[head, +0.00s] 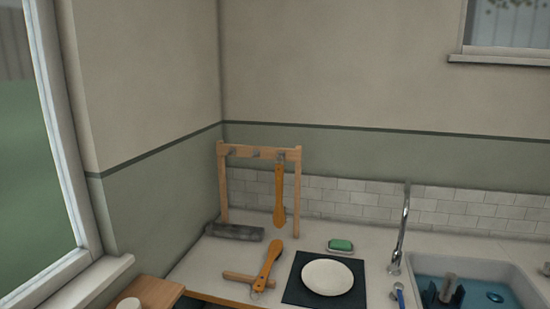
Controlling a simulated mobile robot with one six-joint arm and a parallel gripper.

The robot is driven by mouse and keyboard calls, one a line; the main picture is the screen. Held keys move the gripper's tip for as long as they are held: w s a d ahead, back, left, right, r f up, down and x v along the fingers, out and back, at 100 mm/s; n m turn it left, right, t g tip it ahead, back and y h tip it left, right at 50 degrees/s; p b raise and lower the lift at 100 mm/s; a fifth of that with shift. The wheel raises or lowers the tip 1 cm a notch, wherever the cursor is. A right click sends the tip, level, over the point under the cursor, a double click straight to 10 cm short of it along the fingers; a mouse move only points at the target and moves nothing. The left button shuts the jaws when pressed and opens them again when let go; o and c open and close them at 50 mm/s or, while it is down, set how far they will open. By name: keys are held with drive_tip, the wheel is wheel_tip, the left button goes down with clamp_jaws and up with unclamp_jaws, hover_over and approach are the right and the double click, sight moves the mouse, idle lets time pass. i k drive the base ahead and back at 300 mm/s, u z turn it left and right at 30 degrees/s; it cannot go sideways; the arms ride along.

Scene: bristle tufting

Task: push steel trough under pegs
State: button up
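The steel trough (233,232) is a long, low grey piece on the counter in the head view. It lies at the foot of the wooden peg rack (222,185), close to the left post and roughly along the rack. Its right end stops short of the right post. An orange-brown brush-like tool (279,197) hangs from the right peg. Whether the trough touches the left post cannot be told. My gripper is not in view.
A similar orange tool (270,258) and a wooden bar (248,281) lie in front. A white plate (328,278) on a dark mat (294,292), a green soap on a dish (340,246), a tap (402,230) and a sink (515,277) stand right.

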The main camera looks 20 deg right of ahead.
sight(249, 233)
drive_tip(key=i, duration=0.9)
drive_tip(key=z, duration=0.05)
